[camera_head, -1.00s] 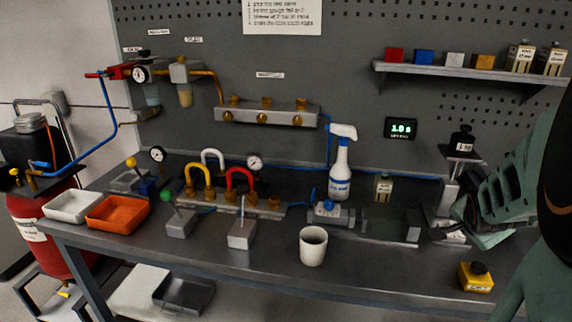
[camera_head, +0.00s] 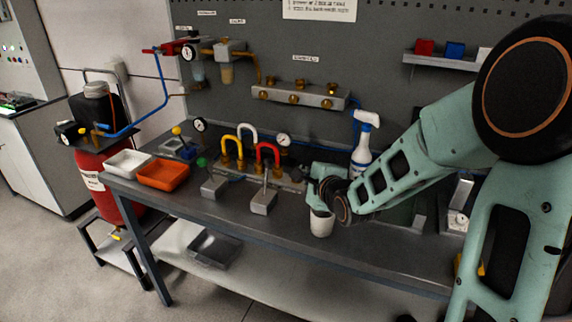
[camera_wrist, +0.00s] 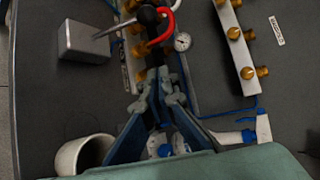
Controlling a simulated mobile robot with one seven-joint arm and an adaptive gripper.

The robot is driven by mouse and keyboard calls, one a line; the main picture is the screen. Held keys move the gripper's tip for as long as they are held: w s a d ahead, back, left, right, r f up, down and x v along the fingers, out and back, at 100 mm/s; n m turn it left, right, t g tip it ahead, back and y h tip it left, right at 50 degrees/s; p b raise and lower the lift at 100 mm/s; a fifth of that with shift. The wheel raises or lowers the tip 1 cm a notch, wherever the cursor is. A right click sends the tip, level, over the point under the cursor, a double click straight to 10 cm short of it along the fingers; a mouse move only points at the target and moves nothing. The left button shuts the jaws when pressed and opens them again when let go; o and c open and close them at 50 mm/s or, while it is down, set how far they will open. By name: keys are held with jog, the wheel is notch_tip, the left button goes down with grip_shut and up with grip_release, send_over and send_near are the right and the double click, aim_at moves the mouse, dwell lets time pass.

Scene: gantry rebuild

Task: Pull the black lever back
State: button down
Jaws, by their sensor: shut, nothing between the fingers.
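The black lever's round knob (camera_wrist: 147,15) shows at the top of the wrist view, on a thin metal rod rising from a grey box (camera_wrist: 82,40). In the head view the same grey box (camera_head: 263,203) stands at the bench front, its rod nearly upright and its dark knob hard to make out against the dark background. My gripper (camera_wrist: 159,80) is shut and empty, its fingertips pointing toward the knob with a visible gap in the picture. In the head view my arm reaches in from the right, and the fingertips are hard to make out.
A white mug (camera_head: 321,224) stands just below my wrist. The green-knobbed lever box (camera_head: 214,187) is to the left. Yellow, white and red (camera_head: 268,152) curved handles stand behind. A spray bottle (camera_head: 362,150) stands at the back. Orange (camera_head: 163,174) and white trays lie at left.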

aim_at(266, 177)
jog(key=w+a+f, duration=0.2)
jog(key=w+a, duration=0.4)
jog(key=shift+w+a+p, duration=0.3)
jog(key=shift+w+p, duration=0.05)
jog(key=shift+p, duration=0.1)
jog(key=shift+s+a+f+t+b, duration=0.1)
jog(key=shift+s+t+b, duration=0.15)
jog(key=shift+b, duration=0.55)
